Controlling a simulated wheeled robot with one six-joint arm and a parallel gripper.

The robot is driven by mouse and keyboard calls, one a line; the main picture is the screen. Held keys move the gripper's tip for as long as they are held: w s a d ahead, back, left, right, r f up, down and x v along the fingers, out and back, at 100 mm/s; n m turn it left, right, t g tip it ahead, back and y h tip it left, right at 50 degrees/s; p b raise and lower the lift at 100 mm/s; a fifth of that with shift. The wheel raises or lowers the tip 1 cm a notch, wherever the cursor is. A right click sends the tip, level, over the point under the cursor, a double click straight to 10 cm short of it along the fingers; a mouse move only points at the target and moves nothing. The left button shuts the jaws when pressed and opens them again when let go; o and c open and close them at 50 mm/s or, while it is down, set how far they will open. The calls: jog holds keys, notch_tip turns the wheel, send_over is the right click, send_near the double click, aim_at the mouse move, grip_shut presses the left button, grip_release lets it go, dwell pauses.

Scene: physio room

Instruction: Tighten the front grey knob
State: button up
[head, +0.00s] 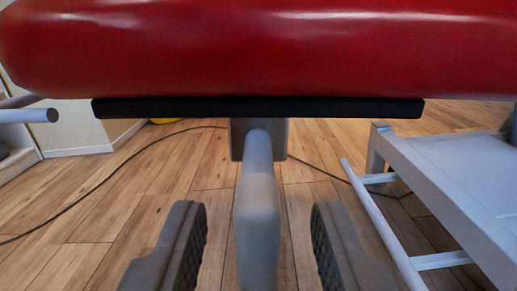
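A grey part (257,205), which looks like the front grey knob, comes from a grey bracket under a red padded cushion (270,48). It has a narrower round shaft at the bracket and a thicker, blocky near end that runs to the bottom of the head view. My gripper (259,215) is open, with one dark ridged finger on each side of the grey part. A gap shows on both sides, so neither finger visibly touches it. The lower end of the part is cut off by the picture edge.
A black plate (255,108) lies under the cushion, above the grey bracket (237,140). A white-grey frame with rails (450,185) stands close on the right. A white bar end (30,116) juts in at left. A dark cable (100,184) crosses the wooden floor.

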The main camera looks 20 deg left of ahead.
jog(key=shift+x, duration=1.35)
grip_shut()
